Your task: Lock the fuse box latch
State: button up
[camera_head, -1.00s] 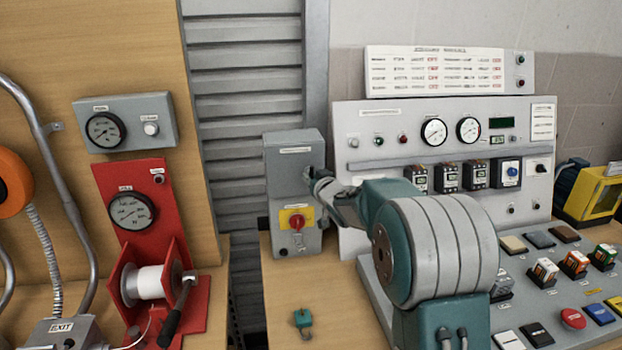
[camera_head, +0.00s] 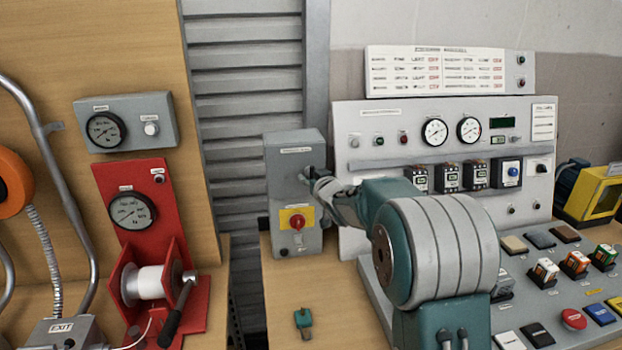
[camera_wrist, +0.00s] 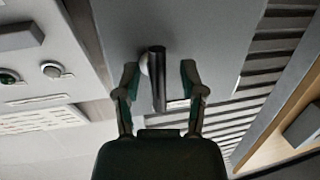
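The grey fuse box (camera_head: 283,185) stands on the wooden table, left of the control panel, with its cover shut. It has a red knob on a yellow plate (camera_head: 297,220). In the wrist view a dark, bar-like latch handle (camera_wrist: 158,82) sticks out from the grey cover (camera_wrist: 185,35). My gripper (camera_wrist: 160,80) is open at the cover, with one finger on each side of the handle and a gap on both sides. In the head view my gripper (camera_head: 308,179) is at the box's upper right front and hides the latch.
A small green padlock-like piece (camera_head: 303,319) lies on the table (camera_head: 280,290) in front of the box. The control panel (camera_head: 380,115) stands close on the right, partly behind my arm. A red winch stand (camera_head: 160,250) is on the left, beyond a gap.

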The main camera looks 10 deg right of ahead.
jog(key=shift+s, duration=0.1)
jog(key=v, duration=1.1)
jog(key=shift+s, duration=0.35)
jog(key=shift+d+r, duration=0.1)
jog(key=shift+d, duration=0.05)
jog(key=s+a+f+m+g+h, duration=0.1)
jog(key=s+g, duration=0.4)
jog(key=s, duration=1.2)
jog(key=s+a+f+m+g+h, duration=0.1)
jog(key=s+g, duration=0.4)
jog(key=s, duration=1.3)
jog(key=shift+s+f+h, duration=0.3)
jog(key=shift+f+h, duration=0.2)
jog(key=shift+f, duration=0.1)
jog(key=shift+a, duration=0.1)
